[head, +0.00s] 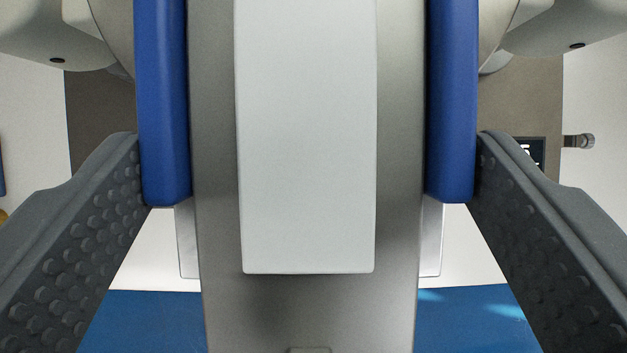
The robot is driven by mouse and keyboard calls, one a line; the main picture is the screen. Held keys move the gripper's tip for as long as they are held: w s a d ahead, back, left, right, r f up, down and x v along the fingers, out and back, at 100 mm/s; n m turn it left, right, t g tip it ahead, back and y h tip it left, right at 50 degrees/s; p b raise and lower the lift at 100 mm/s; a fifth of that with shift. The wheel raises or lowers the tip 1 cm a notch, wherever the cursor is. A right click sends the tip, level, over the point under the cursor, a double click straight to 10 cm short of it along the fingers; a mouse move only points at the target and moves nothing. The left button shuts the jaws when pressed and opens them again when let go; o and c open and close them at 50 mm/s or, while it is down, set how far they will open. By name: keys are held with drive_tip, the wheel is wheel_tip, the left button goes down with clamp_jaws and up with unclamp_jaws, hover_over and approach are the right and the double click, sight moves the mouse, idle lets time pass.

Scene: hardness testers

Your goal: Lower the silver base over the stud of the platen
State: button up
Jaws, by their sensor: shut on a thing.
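The silver base (305,310) fills the middle of the head view, close up. It has a pale grey front panel (307,140) and a blue upright bar on each side, left (162,100) and right (452,100). My gripper (309,145) is shut on it: the dark grey studded fingers come in from the lower left and lower right, and their tips press against the outer sides of the blue bars. The platen and its stud are not visible; the silver base may hide them. I cannot tell how high the base is held.
Rounded light grey parts (50,35) show at both upper corners. A small dark display (532,150) and a metal knob (580,141) are at right. A brown-grey surface (98,105) and white areas lie behind. A blue surface (140,320) runs along the bottom.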

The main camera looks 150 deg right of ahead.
idle(0.4)
drive_tip(key=o, duration=1.7)
drive_tip(key=shift+r, duration=0.1)
drive_tip(key=b+v, duration=0.2)
drive_tip(key=v, duration=1.1)
drive_tip(key=s+d+r+m+t+h+b, duration=0.1)
drive_tip(key=s+d+r+m+t+b, duration=0.1)
drive_tip(key=s+d, duration=0.3)
drive_tip(key=s+d+r+m+t+h+b, duration=0.1)
drive_tip(key=s+d+r+m+t+b, duration=0.1)
drive_tip(key=s+d+r+t+b, duration=0.1)
drive_tip(key=s+d+r+m+t+h+b, duration=0.1)
drive_tip(key=s+d+r+m+t+b, duration=0.1)
drive_tip(key=s+d+t, duration=0.3)
drive_tip(key=shift+s+d+r+m+h+b, duration=0.15)
drive_tip(key=shift+s+d+r+b, duration=0.2)
drive_tip(key=shift+s+d, duration=0.45)
drive_tip(key=shift+s+d+r+m+h+b, duration=0.15)
drive_tip(key=shift+s+d+r, duration=0.25)
drive_tip(key=shift+s+d, duration=0.35)
